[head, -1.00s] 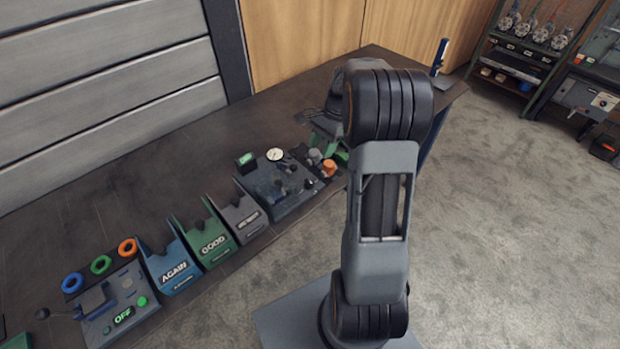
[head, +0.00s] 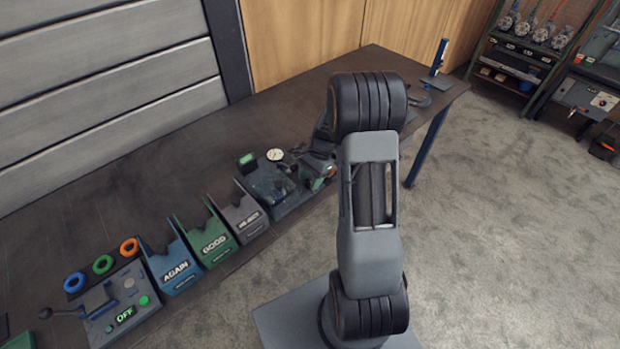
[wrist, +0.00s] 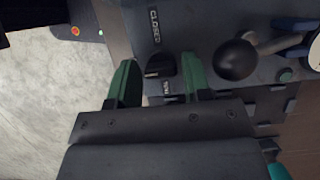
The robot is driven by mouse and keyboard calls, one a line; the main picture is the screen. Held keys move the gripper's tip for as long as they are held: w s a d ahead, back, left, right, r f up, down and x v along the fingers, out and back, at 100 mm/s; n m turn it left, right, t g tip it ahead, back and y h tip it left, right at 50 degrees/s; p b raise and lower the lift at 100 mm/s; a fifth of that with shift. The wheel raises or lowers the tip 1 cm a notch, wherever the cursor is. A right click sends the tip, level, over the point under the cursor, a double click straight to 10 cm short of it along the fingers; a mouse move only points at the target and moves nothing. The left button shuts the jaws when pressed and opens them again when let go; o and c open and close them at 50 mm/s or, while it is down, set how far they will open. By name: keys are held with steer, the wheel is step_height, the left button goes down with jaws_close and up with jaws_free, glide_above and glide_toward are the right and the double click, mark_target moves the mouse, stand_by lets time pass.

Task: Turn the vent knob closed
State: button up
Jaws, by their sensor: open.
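The vent knob (wrist: 160,66) is a small black knob on a dark panel (wrist: 195,30) in the wrist view. A label reading CLOSED (wrist: 154,25) is above it, and a second label (wrist: 166,87), too small to read surely, is below it. My gripper (wrist: 158,78) is open, with one green finger on each side of the knob. I cannot tell whether either finger touches it. In the head view the panel (head: 262,182) is partly covered by my arm's end, and I cannot make out the knob there.
A lever with a black ball (wrist: 235,59) stands close to the right of the right finger. A white gauge (head: 275,155) sits at the panel's back. Grey, green (head: 208,238) and blue (head: 172,268) bins stand to its left. The bench top behind is clear.

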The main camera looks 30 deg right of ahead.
steer(key=shift+c, duration=0.2)
steer(key=c, duration=0.6)
steer(key=shift+m, duration=0.4)
steer(key=m+t, duration=0.2)
steer(key=m, duration=0.2)
steer(key=shift+s, duration=0.1)
steer(key=m, duration=0.2)
steer(key=m+t+p, duration=0.1)
steer(key=m, duration=0.1)
steer(key=shift+r+t+h, duration=0.1)
steer(key=shift+t+h, duration=0.2)
steer(key=m+t+h+p, duration=0.1)
steer(key=m, duration=0.4)
steer(key=shift+s+a, duration=0.1)
steer(key=shift+m+t+h+p, duration=0.5)
steer(key=shift+m+h, duration=0.3)
steer(key=shift+m, duration=1.4)
